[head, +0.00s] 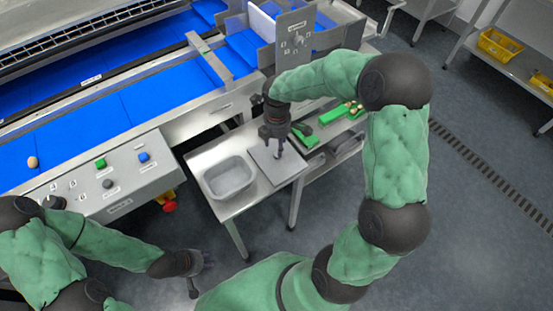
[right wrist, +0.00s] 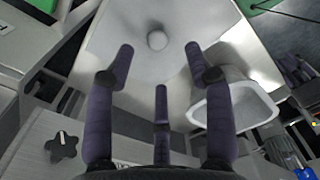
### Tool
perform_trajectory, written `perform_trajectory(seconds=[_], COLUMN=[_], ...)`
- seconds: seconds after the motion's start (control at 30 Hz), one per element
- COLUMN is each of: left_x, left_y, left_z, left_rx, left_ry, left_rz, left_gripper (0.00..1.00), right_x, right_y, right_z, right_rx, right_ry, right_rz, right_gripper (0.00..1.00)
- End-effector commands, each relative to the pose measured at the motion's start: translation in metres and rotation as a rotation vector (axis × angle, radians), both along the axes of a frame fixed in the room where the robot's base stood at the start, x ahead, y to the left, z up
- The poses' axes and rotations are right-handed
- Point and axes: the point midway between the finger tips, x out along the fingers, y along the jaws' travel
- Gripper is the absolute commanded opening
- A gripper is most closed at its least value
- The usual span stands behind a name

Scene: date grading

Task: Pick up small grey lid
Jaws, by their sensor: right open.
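The small grey lid (head: 284,172) lies flat on a small metal table beside a grey bin. In the right wrist view the lid (right wrist: 150,65) is a pale plate with a round knob (right wrist: 157,40) on top. My right gripper (head: 278,150) is over the lid, pointing down. In the right wrist view its fingers (right wrist: 160,62) are spread and empty, with the knob ahead between the tips. My left gripper (head: 202,262) hangs low at the bottom of the head view, far from the lid; its fingers are too small to read.
The open grey bin (head: 209,188) stands left of the lid. Green items (head: 330,117) lie behind it on the right. A control panel (head: 118,178) with buttons and the blue conveyor (head: 100,115) are to the left. Yellow crates (head: 497,46) sit on a far shelf.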

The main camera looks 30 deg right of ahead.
Motion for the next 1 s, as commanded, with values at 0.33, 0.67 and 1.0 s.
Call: perform_trajectory(seconds=[0.33, 0.67, 1.0], left_x=[0.000, 0.000, 0.000], left_y=[0.000, 0.000, 0.000], left_z=[-0.017, -0.034, -0.032], left_rx=[0.000, 0.000, 0.000], left_ry=[0.000, 0.000, 0.000], left_rz=[0.000, 0.000, 0.000], left_gripper=[0.32, 0.32, 0.32], right_x=[0.002, 0.003, 0.003], right_y=[-0.001, -0.001, -0.001], right_z=[-0.029, -0.061, -0.060], right_rx=[0.000, 0.001, 0.001], right_ry=[0.000, -0.001, -0.001], right_rz=[-0.002, -0.002, -0.002], right_gripper=[0.54, 0.54, 0.06])
